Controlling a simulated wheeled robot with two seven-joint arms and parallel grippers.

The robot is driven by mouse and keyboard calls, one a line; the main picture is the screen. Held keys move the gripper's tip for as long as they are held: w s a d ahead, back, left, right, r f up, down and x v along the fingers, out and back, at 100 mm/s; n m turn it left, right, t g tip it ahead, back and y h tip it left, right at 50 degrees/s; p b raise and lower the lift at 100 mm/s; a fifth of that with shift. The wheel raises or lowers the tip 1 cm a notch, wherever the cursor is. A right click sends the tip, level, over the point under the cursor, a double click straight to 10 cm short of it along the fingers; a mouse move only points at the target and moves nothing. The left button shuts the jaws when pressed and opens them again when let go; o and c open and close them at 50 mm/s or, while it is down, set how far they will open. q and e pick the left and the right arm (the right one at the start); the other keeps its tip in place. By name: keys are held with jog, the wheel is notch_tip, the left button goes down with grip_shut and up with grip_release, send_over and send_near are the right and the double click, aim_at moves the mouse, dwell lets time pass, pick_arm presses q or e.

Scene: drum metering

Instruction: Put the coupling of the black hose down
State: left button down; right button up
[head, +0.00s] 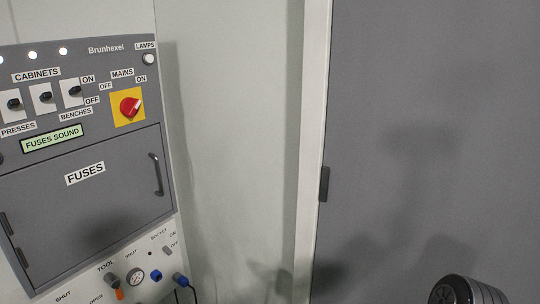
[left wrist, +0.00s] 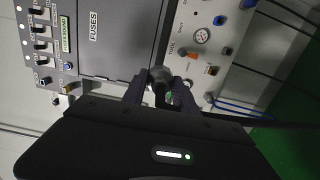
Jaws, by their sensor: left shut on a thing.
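In the left wrist view my left gripper (left wrist: 160,95) points at the lower part of the wall panel. Its two dark fingers are shut on a dark round coupling (left wrist: 159,75). A black hose (left wrist: 285,125) runs off to the right edge behind my gripper's body; its join to the coupling is hidden. I cannot tell whether the coupling touches the panel. The head view does not show my left gripper or the coupling. My right gripper is in neither view.
The grey panel has a FUSES door (head: 85,205), a red MAINS switch (head: 130,106) and a pressure gauge (head: 136,277). An orange handle (left wrist: 190,54) and blue fittings (left wrist: 219,20) are near the gripper. A large grey door (head: 430,130) stands right. Green floor (left wrist: 295,150) shows.

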pick_arm(q)
jog(key=shift+w+r+m+t+h, duration=0.15)
jog(key=shift+w+m+t+h, duration=0.2)
jog(key=shift+m+t+h, duration=0.05)
jog(key=shift+w+m+t+h, duration=0.15)
jog(key=shift+m+t+h, duration=0.75)
jog(key=shift+t+h, duration=0.15)
jog(key=shift+s+m+t+h, duration=0.3)
jog(key=shift+m+t+h, duration=0.45)
jog(key=shift+h, duration=0.3)
jog(key=shift+s+a, duration=0.1)
jog(key=shift+s, duration=0.1)
jog(key=shift+m+h, duration=0.25)
jog(key=shift+h, duration=0.05)
